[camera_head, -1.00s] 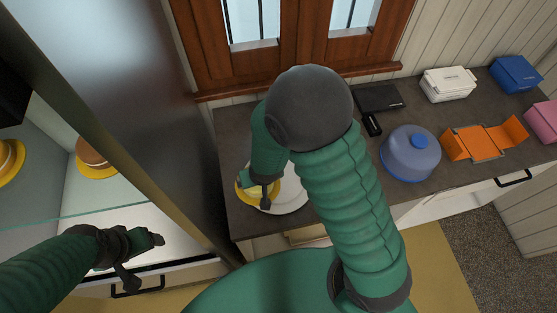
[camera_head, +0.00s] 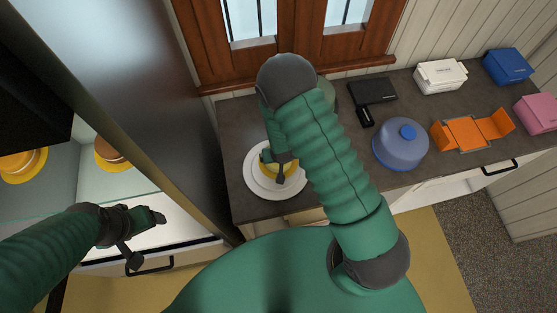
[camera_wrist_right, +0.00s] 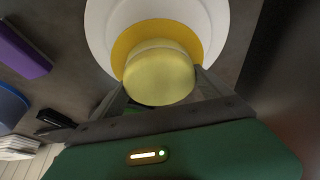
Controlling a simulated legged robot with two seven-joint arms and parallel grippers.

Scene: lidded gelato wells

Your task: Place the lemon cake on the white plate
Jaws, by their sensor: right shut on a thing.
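The lemon cake (camera_head: 287,171) is a pale yellow round cake on a golden-yellow disc, largely hidden by my right gripper (camera_head: 276,163) in the head view. The right wrist view shows the cake (camera_wrist_right: 158,72) between the two fingers of my right gripper (camera_wrist_right: 160,88), which is shut on it. The white plate (camera_head: 253,176) lies on the dark counter directly under the cake, and its rim (camera_wrist_right: 218,20) shows around the disc. I cannot tell whether the disc touches the plate. My left gripper (camera_head: 146,238) is open and empty at the lower left, in front of the glass display case.
On the counter to the right stand a blue domed container (camera_head: 400,148), an open orange box (camera_head: 470,134), a black box (camera_head: 372,90), and white (camera_head: 440,76), blue (camera_head: 507,66) and pink (camera_head: 537,113) boxes. Cakes on yellow discs (camera_head: 112,156) sit in the case at left.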

